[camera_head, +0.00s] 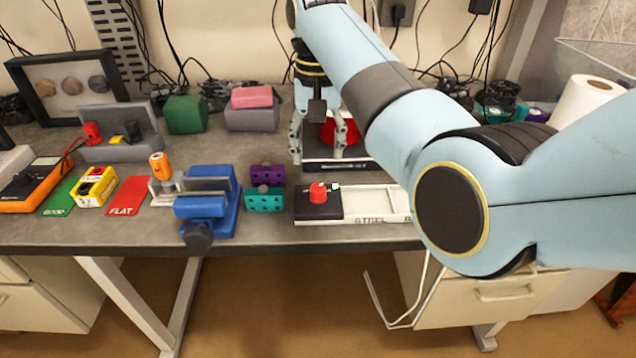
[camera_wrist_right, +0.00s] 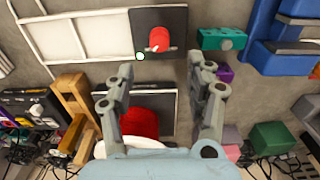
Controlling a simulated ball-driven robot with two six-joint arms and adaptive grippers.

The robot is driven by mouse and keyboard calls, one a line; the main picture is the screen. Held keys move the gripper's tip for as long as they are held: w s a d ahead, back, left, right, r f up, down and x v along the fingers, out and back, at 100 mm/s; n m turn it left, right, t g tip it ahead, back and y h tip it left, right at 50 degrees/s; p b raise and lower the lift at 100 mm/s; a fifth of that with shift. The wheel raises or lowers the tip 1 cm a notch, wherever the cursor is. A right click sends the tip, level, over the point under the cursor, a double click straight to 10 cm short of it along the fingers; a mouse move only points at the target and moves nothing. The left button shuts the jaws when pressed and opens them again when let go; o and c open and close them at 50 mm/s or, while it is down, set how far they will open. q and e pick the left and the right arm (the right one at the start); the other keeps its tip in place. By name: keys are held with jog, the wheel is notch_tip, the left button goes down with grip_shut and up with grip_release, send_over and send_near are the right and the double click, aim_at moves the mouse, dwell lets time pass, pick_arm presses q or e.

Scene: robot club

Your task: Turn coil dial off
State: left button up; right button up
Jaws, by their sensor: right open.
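A red knob (camera_head: 318,193) with a pale pointer mark stands on a black plate (camera_head: 318,207) at the left end of a white tray marked STEEL (camera_head: 380,206). It looks like the coil dial; in the right wrist view this knob (camera_wrist_right: 160,38) lies beyond the fingertips, apart from them. My right gripper (camera_head: 318,152) is open and points down, behind the knob. A larger red rounded thing (camera_head: 350,132) on a black-and-white box (camera_head: 345,164) is partly hidden by the gripper; it also shows between the fingers in the wrist view (camera_wrist_right: 140,123). My left gripper is not in view.
A small green-white spot (camera_head: 336,186) shows beside the knob. Purple and teal blocks (camera_head: 265,199) and a blue vise (camera_head: 207,205) stand to the left. A paper roll (camera_head: 588,102) stands at the back right. The bench's front edge lies just before the tray.

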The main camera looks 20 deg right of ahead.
aim_at(318, 187)
notch_tip(318, 187, down, 9)
jog(key=shift+f, duration=0.1)
dwell(0.3)
grip_shut()
